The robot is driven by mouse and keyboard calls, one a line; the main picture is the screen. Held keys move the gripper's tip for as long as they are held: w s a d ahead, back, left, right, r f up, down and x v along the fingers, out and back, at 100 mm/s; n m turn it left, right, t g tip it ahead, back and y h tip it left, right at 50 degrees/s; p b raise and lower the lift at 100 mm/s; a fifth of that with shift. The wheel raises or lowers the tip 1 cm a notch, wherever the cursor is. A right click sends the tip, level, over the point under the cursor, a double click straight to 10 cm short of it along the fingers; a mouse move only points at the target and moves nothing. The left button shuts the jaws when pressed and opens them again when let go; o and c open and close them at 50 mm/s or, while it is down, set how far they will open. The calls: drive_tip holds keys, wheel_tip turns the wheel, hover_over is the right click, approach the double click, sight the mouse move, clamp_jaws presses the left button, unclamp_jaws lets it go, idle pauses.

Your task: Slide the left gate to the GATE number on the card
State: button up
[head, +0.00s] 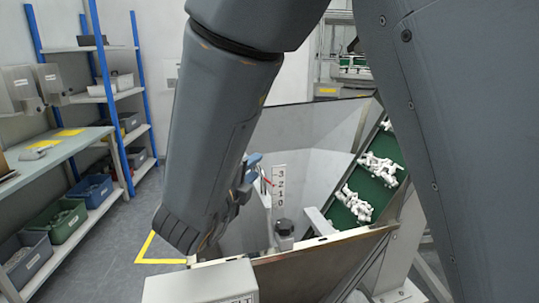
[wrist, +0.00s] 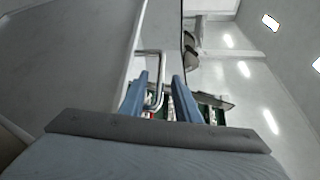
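In the head view, a white scale strip (head: 279,187) marked 3, 2, 1, 0 from top to bottom stands inside the hopper, with a small red pointer (head: 266,181) beside it near the 2. My arm hides most of the gate. In the wrist view, a bent metal handle (wrist: 161,66) on a pale panel (wrist: 85,50) reaches between the two blue fingers of my gripper (wrist: 159,76). The fingers are apart, with a gap between handle and right finger. In the head view only a bit of blue finger shows. I see no card with a GATE number.
A green conveyor (head: 358,205) with white parts rises at the right of the hopper (head: 312,128). A dark knob (head: 284,228) is inside the hopper. A pale box (head: 205,284) stands in front.

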drive_tip(key=p+x, duration=0.1)
drive_tip(key=x, duration=0.6)
drive_tip(key=shift+w+d, duration=0.1)
drive_tip(key=shift+w, duration=0.1)
clamp_jaws()
